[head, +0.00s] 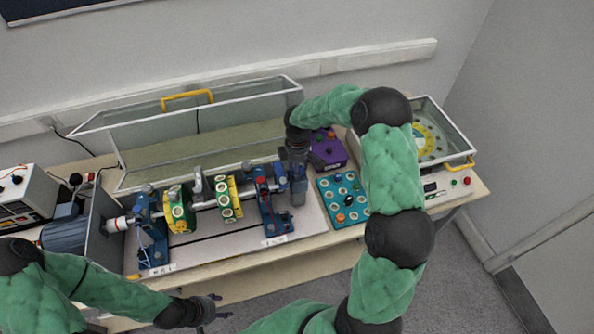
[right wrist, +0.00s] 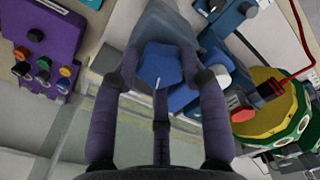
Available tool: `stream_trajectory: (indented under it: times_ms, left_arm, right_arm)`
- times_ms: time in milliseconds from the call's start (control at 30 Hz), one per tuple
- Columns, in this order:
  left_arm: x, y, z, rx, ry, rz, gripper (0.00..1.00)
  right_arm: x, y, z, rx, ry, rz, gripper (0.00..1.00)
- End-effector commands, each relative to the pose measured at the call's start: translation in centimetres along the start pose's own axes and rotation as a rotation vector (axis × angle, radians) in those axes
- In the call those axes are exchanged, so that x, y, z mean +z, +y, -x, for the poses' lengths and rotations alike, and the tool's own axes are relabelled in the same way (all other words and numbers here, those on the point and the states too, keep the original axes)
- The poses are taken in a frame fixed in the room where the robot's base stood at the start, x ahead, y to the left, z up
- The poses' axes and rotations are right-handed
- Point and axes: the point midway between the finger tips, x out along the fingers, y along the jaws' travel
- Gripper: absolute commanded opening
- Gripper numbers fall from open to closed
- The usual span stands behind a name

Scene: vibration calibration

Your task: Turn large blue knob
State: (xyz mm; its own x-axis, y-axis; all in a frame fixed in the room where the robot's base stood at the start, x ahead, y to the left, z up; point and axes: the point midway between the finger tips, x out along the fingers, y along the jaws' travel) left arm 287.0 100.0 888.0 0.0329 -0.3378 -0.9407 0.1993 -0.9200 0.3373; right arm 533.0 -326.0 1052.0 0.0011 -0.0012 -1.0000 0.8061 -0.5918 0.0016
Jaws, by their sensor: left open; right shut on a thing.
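In the head view my right gripper (head: 294,150) reaches down at the right end of the shaft rig, and the knob is hidden there behind the hand. My left gripper (head: 208,306) is open and empty, low in front of the table's front edge, away from the rig.
A purple control box (head: 328,150) stands right of my right gripper. A teal button panel (head: 342,198) lies in front of it. Yellow-green discs (head: 228,198) sit on the shaft. An open clear cover (head: 200,150) stands behind the rig. A motor (head: 66,234) is at left.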

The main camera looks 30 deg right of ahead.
Motion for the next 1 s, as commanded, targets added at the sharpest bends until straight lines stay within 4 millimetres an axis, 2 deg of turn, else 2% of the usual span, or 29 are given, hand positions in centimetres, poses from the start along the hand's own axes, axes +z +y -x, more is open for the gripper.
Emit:
stream_trajectory:
  times_ms: [300, 1000]
  left_arm:
    - [-0.1, -0.7, -1.9, 0.000, 0.000, 0.000, 0.57]
    - [-0.2, -1.7, -4.8, 0.000, 0.000, 0.000, 0.57]
  right_arm:
    - [0.4, 0.1, -0.1, 0.002, -0.006, -0.301, 0.11]
    - [0.3, -0.4, -0.3, -0.001, -0.011, -0.965, 0.11]
